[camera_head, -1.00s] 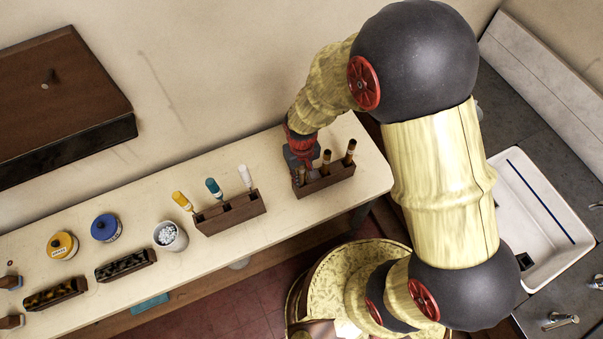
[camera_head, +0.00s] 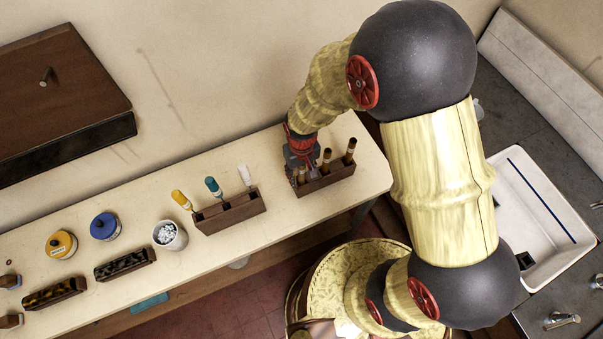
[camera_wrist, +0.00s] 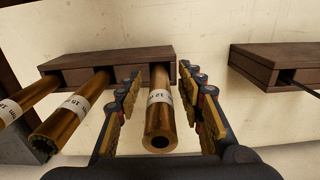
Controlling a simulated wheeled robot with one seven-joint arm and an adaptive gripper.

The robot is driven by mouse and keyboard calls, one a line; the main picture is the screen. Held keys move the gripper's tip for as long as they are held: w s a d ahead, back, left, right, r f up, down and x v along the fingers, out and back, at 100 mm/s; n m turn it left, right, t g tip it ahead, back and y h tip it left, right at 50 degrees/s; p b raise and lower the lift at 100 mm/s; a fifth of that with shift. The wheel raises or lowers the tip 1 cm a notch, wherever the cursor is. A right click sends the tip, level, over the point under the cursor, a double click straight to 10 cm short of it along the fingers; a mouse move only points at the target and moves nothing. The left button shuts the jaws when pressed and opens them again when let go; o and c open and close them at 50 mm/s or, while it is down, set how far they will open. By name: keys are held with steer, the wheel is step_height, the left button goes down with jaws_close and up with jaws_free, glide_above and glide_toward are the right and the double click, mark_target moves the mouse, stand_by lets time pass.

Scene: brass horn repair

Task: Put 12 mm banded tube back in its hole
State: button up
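A brass tube (camera_wrist: 160,118) with a pale printed band stands between the two fingers of my gripper (camera_wrist: 159,72) in the wrist view. Bare gaps show on both sides of it, so the fingers are open around it and not pressing on it. Its far end meets the right part of the dark wooden rack (camera_wrist: 150,54) and looks set in a hole there; the seat itself is hidden. In the head view my gripper (camera_head: 301,164) is low at the left end of this rack (camera_head: 328,185).
Two other banded brass tubes (camera_wrist: 92,97) (camera_wrist: 30,100) stand in the same rack, beside my left-hand finger. A second wooden rack (camera_head: 232,211) holds yellow, teal and white-handled tools. A white cup (camera_head: 170,236) and two jars (camera_head: 105,227) (camera_head: 61,245) stand further left.

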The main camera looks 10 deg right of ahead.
step_height(320, 180, up, 12)
stand_by(0.5)
stand_by(0.5)
steer(key=s+d+r+m+t+b, duration=0.3)
steer(key=s+d+r+t+b, duration=0.2)
steer(key=s+d+r+b, duration=0.5)
steer(key=shift+s+d+r+t+b, duration=0.3)
steer(key=shift+s+d+r+b, duration=0.1)
steer(key=shift+s+d+b, duration=0.55)
steer(key=shift+s, duration=0.15)
